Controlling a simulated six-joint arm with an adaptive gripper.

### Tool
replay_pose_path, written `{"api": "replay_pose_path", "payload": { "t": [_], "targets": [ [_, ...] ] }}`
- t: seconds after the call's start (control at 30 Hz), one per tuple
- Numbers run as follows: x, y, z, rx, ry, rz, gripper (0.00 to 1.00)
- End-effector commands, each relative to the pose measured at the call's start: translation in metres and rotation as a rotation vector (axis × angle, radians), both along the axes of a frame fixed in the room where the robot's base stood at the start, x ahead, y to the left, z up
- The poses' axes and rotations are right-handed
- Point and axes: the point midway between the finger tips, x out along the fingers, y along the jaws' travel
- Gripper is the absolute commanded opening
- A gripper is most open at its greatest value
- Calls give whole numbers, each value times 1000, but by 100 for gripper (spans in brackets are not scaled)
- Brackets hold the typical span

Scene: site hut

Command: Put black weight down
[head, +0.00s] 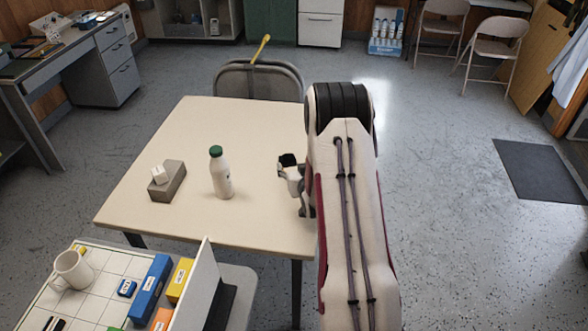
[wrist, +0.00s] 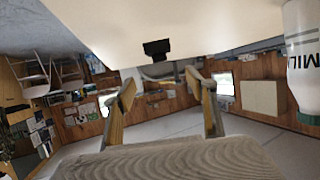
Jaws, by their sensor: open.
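The black weight (head: 287,159) is a small dark block on the cream table, just left of my arm in the head view. In the wrist view, which is upside down, the weight (wrist: 157,50) stands on the tabletop, beyond my fingertips and roughly centred between them. My gripper (head: 296,184) is low over the right part of the table, partly hidden by my arm. In the wrist view my gripper (wrist: 162,85) has its two fingers wide apart, with nothing held between them.
A chair (head: 259,80) stands behind. A gridded tray (head: 95,290) with a mug (head: 72,270) is in front.

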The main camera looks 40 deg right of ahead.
Motion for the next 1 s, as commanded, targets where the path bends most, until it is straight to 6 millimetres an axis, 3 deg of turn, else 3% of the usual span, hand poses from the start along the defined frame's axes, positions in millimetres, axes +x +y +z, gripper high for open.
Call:
{"api": "replay_pose_path", "payload": {
  "t": [0.17,0.37,0.67,1.0],
  "targets": [
    [2,2,5,0,4,3,57],
    [6,13,27,-1,27,15,57],
    [8,45,79,7,98,48,57],
    [-6,89,137,19,179,82,57]
  ]
}}
